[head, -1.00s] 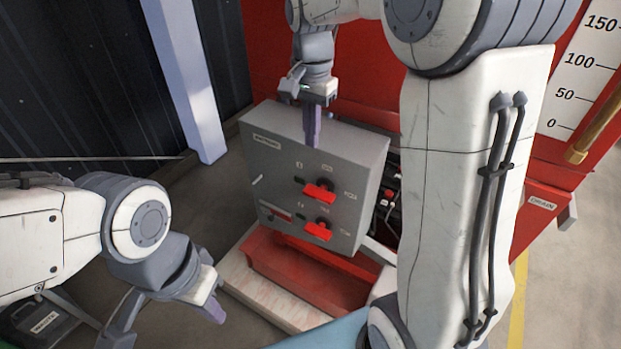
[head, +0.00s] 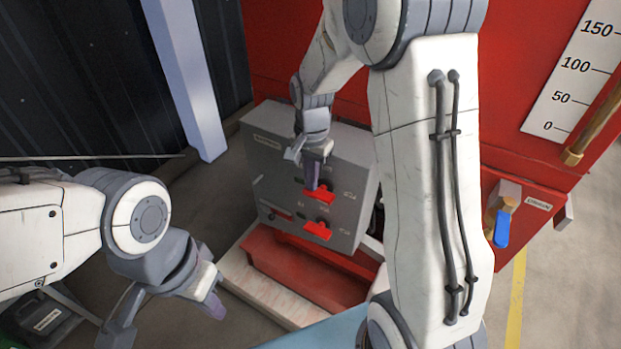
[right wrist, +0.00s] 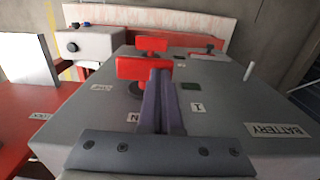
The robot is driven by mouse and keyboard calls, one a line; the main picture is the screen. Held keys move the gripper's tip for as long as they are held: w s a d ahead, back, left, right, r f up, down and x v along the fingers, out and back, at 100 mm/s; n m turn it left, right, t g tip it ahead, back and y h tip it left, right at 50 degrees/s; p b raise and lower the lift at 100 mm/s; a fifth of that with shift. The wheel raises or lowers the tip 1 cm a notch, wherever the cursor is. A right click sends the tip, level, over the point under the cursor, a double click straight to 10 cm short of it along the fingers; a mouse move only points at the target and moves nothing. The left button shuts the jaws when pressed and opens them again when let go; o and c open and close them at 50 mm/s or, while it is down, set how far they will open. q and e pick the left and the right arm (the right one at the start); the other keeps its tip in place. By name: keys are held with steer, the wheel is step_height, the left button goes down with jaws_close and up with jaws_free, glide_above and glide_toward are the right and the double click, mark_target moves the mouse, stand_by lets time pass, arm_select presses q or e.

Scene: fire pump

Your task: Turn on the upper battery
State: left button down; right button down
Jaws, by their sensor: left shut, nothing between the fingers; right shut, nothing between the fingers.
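The grey battery box (head: 345,160) carries two red switch handles on its front. The upper red handle (head: 322,197) sits above the lower red handle (head: 318,230). My right gripper (head: 312,186) is shut and empty, with its fingertips right at the upper handle. In the right wrist view, the shut fingers (right wrist: 163,100) overlap one side of the upper handle (right wrist: 140,68); whether they touch it I cannot tell. The lower handle (right wrist: 151,45) shows beyond it. My left gripper (head: 214,304) is shut and empty, low at the left, apart from the box.
A red base (head: 300,270) on a pale plinth (head: 240,280) stands below the box. A large red tank (head: 500,80) rises behind, with a blue-handled drain valve (head: 502,228) to the right. A pale post (head: 190,90) stands at the left.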

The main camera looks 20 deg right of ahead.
steer(key=shift+w+a+r+g+h+p, duration=0.25)
steer(key=shift+g+p, duration=0.25)
steer(key=shift+p, duration=0.65)
steer(key=shift+f+h, duration=0.25)
steer(key=shift+w+a+f, duration=0.2)
steer(key=shift+w+f, duration=0.1)
steer(key=shift+f, duration=0.3)
steer(key=shift+r, duration=0.1)
steer(key=shift+s+d+r+p, duration=0.35)
steer(key=shift+s+d, duration=0.1)
steer(key=shift+s, duration=0.15)
